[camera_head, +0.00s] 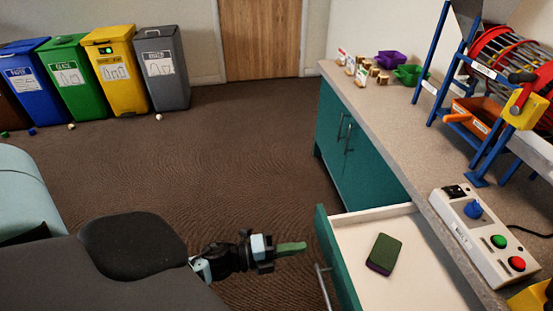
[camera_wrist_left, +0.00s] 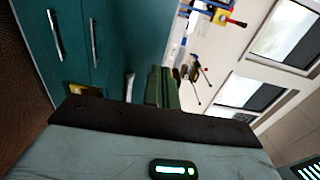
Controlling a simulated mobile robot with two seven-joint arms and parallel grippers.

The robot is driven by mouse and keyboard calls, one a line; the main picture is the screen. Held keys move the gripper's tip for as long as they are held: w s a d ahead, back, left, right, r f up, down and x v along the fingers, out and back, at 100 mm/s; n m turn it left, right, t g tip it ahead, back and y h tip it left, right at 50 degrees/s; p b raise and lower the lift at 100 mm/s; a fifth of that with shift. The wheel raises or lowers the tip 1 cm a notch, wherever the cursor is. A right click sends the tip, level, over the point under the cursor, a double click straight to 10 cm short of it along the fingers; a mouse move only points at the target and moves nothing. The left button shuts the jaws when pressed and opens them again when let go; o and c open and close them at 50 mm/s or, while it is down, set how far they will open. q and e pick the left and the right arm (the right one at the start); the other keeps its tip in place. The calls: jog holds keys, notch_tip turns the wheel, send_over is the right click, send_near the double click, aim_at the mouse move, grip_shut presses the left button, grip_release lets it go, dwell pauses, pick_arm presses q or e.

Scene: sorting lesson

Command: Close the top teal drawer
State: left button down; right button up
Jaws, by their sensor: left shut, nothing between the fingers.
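The top teal drawer (camera_head: 336,262) stands open in the head view, pulled out to the left from under the counter. Its pale inside (camera_head: 420,268) shows, and its metal handle (camera_head: 323,286) is on the front panel. A dark green and purple sponge-like block (camera_head: 384,253) lies in it. My left gripper (camera_head: 298,247) is shut and empty, its green fingers pointing right at the drawer front, with a small gap between. The shut fingers also show in the left wrist view (camera_wrist_left: 163,88), in front of teal cabinet fronts (camera_wrist_left: 110,40). My right gripper is not in view.
The counter (camera_head: 390,130) carries a control box (camera_head: 485,237) with buttons, a blue-framed drum machine (camera_head: 500,70) and small bins. Closed teal doors (camera_head: 345,155) are beyond the drawer. Several sorting bins (camera_head: 110,70) stand at the back left. The brown floor (camera_head: 230,150) between is mostly clear.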

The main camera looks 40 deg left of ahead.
aim_at(329, 242)
pick_arm(q)
jog(key=x, duration=0.5)
jog(key=shift+w+d, duration=0.2)
jog(key=shift+w, duration=0.1)
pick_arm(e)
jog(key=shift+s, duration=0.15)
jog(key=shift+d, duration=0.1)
